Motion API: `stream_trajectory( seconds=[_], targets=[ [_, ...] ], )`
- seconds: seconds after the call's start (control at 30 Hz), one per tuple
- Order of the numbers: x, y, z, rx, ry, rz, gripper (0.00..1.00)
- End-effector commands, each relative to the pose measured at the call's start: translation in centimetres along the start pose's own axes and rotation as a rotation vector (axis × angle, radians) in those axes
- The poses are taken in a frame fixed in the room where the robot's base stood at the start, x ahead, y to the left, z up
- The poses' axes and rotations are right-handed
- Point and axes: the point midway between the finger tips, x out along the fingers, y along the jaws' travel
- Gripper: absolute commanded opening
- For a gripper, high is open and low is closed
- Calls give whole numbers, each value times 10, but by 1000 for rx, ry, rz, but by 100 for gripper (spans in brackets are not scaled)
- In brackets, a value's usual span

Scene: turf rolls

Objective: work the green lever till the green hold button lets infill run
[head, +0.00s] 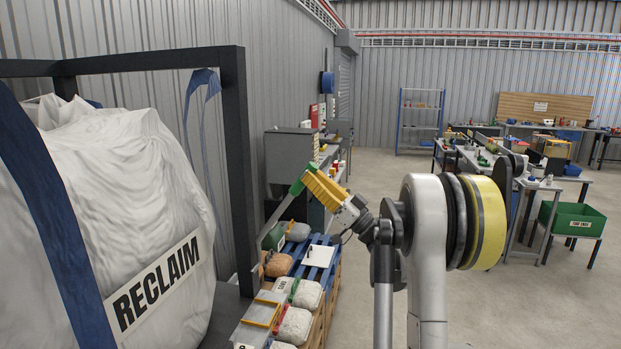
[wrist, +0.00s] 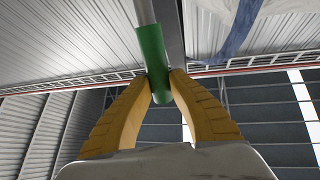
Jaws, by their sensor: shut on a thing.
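The green lever grip (head: 296,188) is at the end of a grey bar that slopes down and left beside the dark frame in the head view. My gripper (head: 308,180), with yellow fingers, is shut on this grip. In the wrist view the green lever (wrist: 151,48) comes down from the top between the fingertips of my gripper (wrist: 161,86), which press on it from both sides. I cannot make out the green hold button in either view.
A big white bag (head: 140,190) labelled RECLAIM hangs in a dark frame (head: 238,160) at left. Filled sacks (head: 295,325) and a clipboard (head: 318,256) lie below the gripper. A green bin (head: 575,218) and workbenches stand at right. The floor (head: 560,300) at lower right is clear.

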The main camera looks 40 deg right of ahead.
Motion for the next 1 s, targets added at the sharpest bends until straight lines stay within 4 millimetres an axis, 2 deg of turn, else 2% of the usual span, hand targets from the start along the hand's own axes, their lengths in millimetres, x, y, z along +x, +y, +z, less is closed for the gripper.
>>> stream_trajectory(
  seconds=[0.07,0.1,0.13,0.17,0.43,0.57,1.0],
  targets=[
    [0,0,0,-1,-1,1,0],
    [0,0,0,-1,-1,1,35],
    [0,0,0,-1,-1,1,44],
    [0,0,0,-1,-1,1,48],
    [-1,0,0,0,-1,1,48],
    [-10,1,0,-2,-1,2,48],
    [-99,1,0,-2,-2,3,48]
  ],
)
